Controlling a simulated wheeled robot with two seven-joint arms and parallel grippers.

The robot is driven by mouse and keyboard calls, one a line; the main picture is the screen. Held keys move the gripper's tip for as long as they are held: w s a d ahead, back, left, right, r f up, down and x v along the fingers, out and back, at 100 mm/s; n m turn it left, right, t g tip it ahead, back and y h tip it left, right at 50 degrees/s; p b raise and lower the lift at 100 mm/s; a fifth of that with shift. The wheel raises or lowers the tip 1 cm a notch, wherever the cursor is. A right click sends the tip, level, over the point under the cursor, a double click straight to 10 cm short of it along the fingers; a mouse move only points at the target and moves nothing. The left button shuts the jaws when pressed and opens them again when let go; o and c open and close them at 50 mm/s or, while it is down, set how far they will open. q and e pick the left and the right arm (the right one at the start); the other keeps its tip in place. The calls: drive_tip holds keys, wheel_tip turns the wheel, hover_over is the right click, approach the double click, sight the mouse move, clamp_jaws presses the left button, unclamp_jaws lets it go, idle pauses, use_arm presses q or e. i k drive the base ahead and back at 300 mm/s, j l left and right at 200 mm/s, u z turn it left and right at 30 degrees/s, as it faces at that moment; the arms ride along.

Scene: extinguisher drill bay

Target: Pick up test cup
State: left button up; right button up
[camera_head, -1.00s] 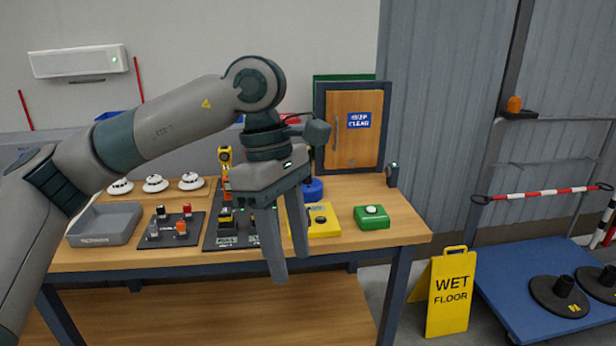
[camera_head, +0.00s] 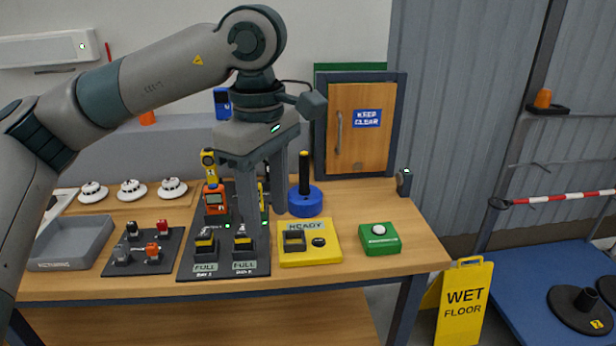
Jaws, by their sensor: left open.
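A round blue cup (camera_head: 305,201) with an upright black handle (camera_head: 304,173), topped in yellow, stands on the wooden bench; I take it to be the test cup. My left gripper (camera_head: 264,216) hangs fingers down, just left of the blue cup in the picture. I cannot tell whether the right finger touches the cup. The fingers hide part of the black charging board behind. My right gripper is not in view.
A yellow READY box (camera_head: 290,259) and a green button box (camera_head: 379,239) stand in front and right of the cup. The black board (camera_head: 215,268) holds several devices. A grey tray (camera_head: 70,244) and white detectors (camera_head: 130,190) are left.

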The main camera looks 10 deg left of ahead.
sight(304, 200)
drive_tip(key=i, duration=1.3)
